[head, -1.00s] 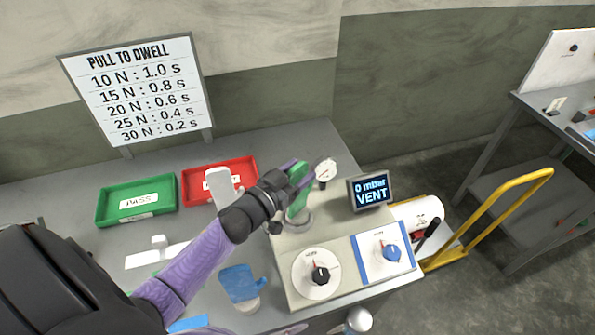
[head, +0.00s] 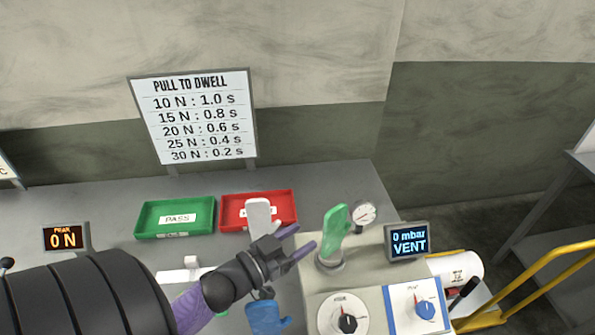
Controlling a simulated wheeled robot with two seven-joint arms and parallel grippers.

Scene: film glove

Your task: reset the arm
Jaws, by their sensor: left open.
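My left gripper (head: 298,243) is open and empty, with its two purple fingers apart. It is just left of the green glove-shaped piece (head: 334,232), which stands upright on the grey machine (head: 374,264); a gap shows between them. My left arm comes in from the lower left and covers part of the bench. My right gripper is not in view.
A green PASS tray (head: 146,229) and a red tray (head: 288,193) lie on the bench, with a white upright piece (head: 259,216) near the red one. A blue glove-shaped piece (head: 265,318) is below my gripper. A gauge (head: 363,213), a VENT display (head: 408,241) and two dials are right.

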